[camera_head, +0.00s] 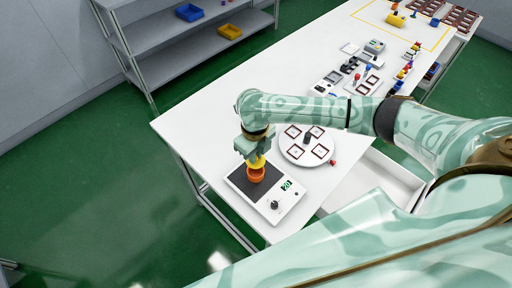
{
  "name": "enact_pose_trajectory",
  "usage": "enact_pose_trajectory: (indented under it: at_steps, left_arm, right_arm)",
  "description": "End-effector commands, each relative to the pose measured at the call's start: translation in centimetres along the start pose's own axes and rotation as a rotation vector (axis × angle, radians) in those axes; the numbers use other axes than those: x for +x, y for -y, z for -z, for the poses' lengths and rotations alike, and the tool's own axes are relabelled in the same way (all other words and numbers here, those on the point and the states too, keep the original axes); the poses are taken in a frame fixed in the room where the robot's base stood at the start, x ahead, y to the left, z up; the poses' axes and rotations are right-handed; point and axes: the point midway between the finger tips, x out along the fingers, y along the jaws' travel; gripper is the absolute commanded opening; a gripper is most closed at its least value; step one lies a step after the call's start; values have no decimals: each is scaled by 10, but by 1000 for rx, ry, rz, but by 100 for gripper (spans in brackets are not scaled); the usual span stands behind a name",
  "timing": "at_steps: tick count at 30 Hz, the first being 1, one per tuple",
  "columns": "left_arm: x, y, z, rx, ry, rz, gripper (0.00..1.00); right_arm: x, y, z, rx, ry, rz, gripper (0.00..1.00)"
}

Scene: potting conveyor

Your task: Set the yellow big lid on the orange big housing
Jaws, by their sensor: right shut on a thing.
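The orange big housing (256,176) stands on the dark plate of a white scale near the table's front left. My right gripper (257,158) points down directly above it and is shut on the yellow big lid (259,164). The lid is at the housing's top, partly hidden by the fingers. I cannot tell whether lid and housing touch. My left gripper is not in view.
The scale (278,208) has a lit green display and a dark knob. A round white turntable (292,155) with several framed squares is close to the right.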

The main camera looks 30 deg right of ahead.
Motion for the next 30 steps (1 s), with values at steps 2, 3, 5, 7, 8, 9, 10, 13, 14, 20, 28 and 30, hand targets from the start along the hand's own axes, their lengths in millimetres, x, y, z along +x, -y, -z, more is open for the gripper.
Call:
enact_pose_trajectory:
  at_steps: [2, 3, 5, 7, 8, 9, 10, 13, 14, 20, 28, 30]
  left_arm:
    - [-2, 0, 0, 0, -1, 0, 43]
    - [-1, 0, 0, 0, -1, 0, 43]
    - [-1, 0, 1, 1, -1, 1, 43]
    - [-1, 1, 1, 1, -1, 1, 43]
    - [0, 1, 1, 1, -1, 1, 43]
    - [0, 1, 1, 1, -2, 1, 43]
    - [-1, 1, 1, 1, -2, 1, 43]
    - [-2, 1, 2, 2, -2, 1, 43]
    - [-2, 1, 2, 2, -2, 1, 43]
    - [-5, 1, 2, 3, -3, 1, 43]
    - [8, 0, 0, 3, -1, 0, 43]
    - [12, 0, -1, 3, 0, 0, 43]
  right_arm:
    - [0, 0, 1, -22, 1, 0, 0]
    - [1, 0, 1, -27, 1, 0, 0]
    - [1, 0, 1, -28, 1, 0, 0]
    - [1, 0, 1, -28, 1, 0, 0]
    - [1, 0, 1, -28, 1, 0, 0]
    - [1, 0, 1, -27, 1, 0, 0]
    - [1, 0, 1, -27, 1, 0, 0]
    - [1, 0, 1, -26, 1, 0, 0]
    - [0, 0, 1, -26, 1, 0, 0]
    - [4, 0, 1, -24, 1, -1, 0]
    - [30, 0, 1, -24, 0, -1, 0]
    - [36, 0, 1, -23, 0, -1, 0]
